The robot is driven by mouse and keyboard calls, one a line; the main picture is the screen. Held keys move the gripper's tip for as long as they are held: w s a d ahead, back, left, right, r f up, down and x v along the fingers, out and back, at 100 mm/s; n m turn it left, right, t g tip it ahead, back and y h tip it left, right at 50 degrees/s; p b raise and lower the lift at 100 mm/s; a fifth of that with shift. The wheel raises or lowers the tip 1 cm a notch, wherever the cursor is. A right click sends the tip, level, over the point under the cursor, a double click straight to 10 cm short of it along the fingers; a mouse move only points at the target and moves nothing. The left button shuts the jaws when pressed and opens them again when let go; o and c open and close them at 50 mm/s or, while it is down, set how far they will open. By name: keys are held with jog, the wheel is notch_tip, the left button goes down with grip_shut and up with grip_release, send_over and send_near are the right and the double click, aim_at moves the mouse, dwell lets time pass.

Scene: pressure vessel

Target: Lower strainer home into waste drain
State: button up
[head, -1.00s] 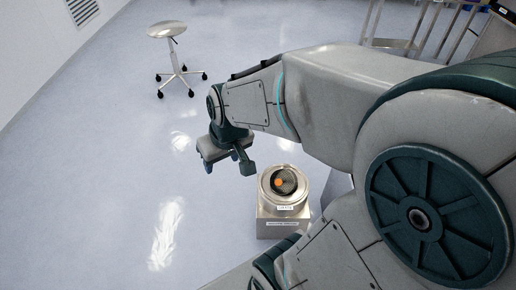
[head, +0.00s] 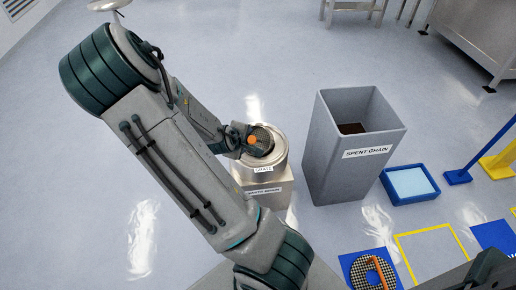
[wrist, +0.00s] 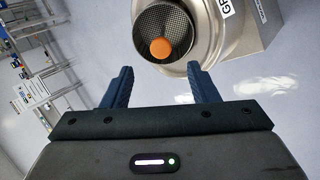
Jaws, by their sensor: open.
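The strainer (head: 259,142) is a dark mesh basket with an orange knob in its middle. It sits in the round steel mouth of the waste drain (head: 265,188), a metal pedestal with a label on its front. In the wrist view the strainer (wrist: 165,30) lies just beyond my fingertips, with its orange knob facing me. My gripper (wrist: 158,72) is open and empty, its two blue fingers apart and pointing toward the drain. I cannot tell how deep the strainer sits.
A tall grey spent grain bin (head: 352,150) stands right of the drain. Floor left of the drain is clear.

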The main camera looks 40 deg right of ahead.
aim_at(253, 140)
jog(key=b+x, duration=0.4)
jog(key=x, duration=0.5)
jog(key=shift+s, duration=0.1)
jog(key=shift+w+b+x, duration=0.1)
jog(key=shift+b+x, duration=0.75)
jog(key=shift+x, duration=0.45)
jog(key=shift+w+b+x, duration=0.15)
jog(key=shift+b+x, duration=0.7)
jog(key=shift+x, duration=0.5)
jog(key=shift+a, duration=0.2)
jog(key=shift+c, duration=0.3)
grip_shut()
jog(key=shift+r, duration=0.1)
